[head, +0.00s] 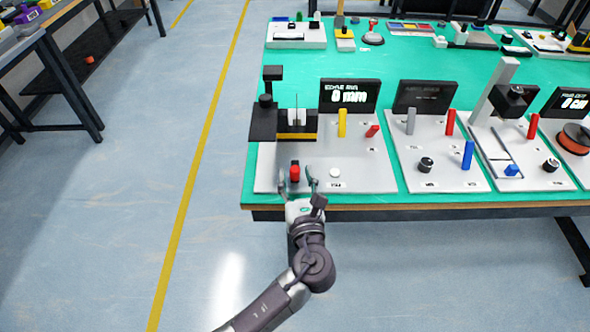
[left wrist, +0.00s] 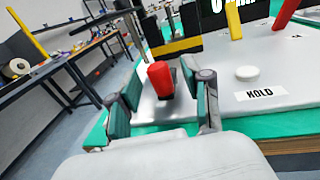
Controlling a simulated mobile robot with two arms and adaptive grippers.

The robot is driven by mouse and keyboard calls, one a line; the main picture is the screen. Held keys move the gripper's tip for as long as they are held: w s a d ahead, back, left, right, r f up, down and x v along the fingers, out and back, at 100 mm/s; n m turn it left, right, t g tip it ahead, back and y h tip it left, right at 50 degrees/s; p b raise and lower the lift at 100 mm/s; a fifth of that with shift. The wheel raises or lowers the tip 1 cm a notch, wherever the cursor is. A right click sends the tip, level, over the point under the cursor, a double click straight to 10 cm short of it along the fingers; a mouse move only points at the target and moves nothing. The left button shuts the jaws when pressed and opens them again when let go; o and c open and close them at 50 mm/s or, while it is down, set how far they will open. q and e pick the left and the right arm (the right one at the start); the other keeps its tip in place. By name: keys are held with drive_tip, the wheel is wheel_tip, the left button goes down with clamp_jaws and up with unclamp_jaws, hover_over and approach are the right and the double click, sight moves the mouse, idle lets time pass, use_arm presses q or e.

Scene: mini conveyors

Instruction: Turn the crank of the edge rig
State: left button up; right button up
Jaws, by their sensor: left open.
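The edge rig is a light grey panel (head: 350,180) on the green table, with a display (head: 349,96) reading "EDGE RIG 0 mm". A red upright handle (head: 295,172), which looks like the crank knob, stands near its front left. My left gripper (head: 298,176) is open, with its fingers to either side of the red handle. In the left wrist view the red handle (left wrist: 160,80) stands between and beyond the fingertips (left wrist: 160,95); I cannot tell whether they touch it. A white round button (left wrist: 248,73) marked HOLD is to the right. My right gripper is out of view.
A black and yellow unit (head: 297,133), a yellow lever (head: 342,122) and a red lever (head: 372,131) stand behind on the rig. More grey panels with levers and knobs (head: 426,164) are to the right. The floor left of the table is clear.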

use_arm(q)
drive_tip(key=shift+w+a, duration=0.15)
drive_tip(key=shift+w, duration=0.7)
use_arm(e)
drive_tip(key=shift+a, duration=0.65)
use_arm(q)
drive_tip(key=shift+c, duration=0.3)
clamp_jaws()
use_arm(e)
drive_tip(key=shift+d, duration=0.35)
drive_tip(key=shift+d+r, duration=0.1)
